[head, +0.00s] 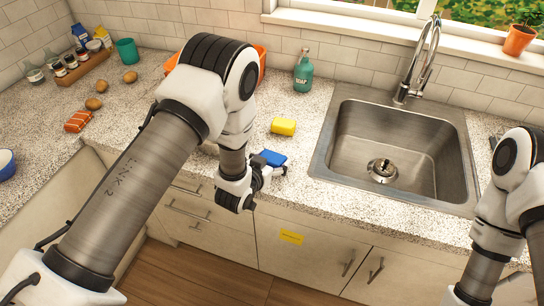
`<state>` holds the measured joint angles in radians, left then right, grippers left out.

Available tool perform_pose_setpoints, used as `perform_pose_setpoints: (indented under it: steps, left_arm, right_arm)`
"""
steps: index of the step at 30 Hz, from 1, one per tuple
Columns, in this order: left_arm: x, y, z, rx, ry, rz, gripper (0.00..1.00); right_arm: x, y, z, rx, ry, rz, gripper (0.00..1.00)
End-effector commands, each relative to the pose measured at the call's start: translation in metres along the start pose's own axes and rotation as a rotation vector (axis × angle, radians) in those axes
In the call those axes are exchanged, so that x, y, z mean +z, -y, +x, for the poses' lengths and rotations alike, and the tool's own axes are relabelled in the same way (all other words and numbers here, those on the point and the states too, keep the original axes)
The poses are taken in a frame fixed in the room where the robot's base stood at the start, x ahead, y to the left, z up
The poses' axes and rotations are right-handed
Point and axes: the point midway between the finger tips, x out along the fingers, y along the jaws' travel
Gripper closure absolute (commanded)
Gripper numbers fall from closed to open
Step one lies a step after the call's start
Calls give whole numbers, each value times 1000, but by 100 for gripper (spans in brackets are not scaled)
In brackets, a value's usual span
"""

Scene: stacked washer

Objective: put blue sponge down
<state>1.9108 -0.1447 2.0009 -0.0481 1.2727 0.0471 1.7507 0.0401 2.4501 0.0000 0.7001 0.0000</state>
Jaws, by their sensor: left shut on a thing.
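A blue sponge (273,158) shows at the tip of my left gripper (268,172), near the front of the speckled counter left of the sink. My left gripper is shut on the blue sponge. I cannot tell whether the sponge touches the counter. The gripper's far side is partly hidden by its own wrist. A yellow sponge (284,127) lies on the counter just behind the blue one, apart from it. My right arm comes in at the right edge, but its gripper is out of view.
A steel sink (397,147) with a tall faucet (420,60) is to the right. A teal soap bottle (303,74) stands at the back. An orange container (261,62) is partly hidden behind my left arm. Counter (310,110) around the yellow sponge is clear.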

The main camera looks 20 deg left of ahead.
Motion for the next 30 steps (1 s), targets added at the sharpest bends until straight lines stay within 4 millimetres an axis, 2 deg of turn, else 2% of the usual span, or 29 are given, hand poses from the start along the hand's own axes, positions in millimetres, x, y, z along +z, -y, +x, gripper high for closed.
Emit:
perform_pose_setpoints:
  steps: [8,9,10,11,23,26,30]
  left_arm:
    - [5,0,2,0,0,0,44]
    - [4,0,2,0,-1,0,15]
    - [3,0,1,0,-1,0,4]
    - [3,0,1,0,0,0,0]
    - [5,0,-2,0,1,0,0]
    - [7,0,-16,0,1,1,0]
    - [9,-2,-46,0,1,1,0]
  right_arm:
    - [0,0,6,0,1,0,60]
    - [0,0,5,0,1,0,60]
    - [0,0,4,0,1,0,60]
    - [0,0,4,0,1,0,60]
    - [0,0,6,0,0,0,60]
    - [0,0,13,0,0,0,60]
    - [0,0,32,0,1,0,60]
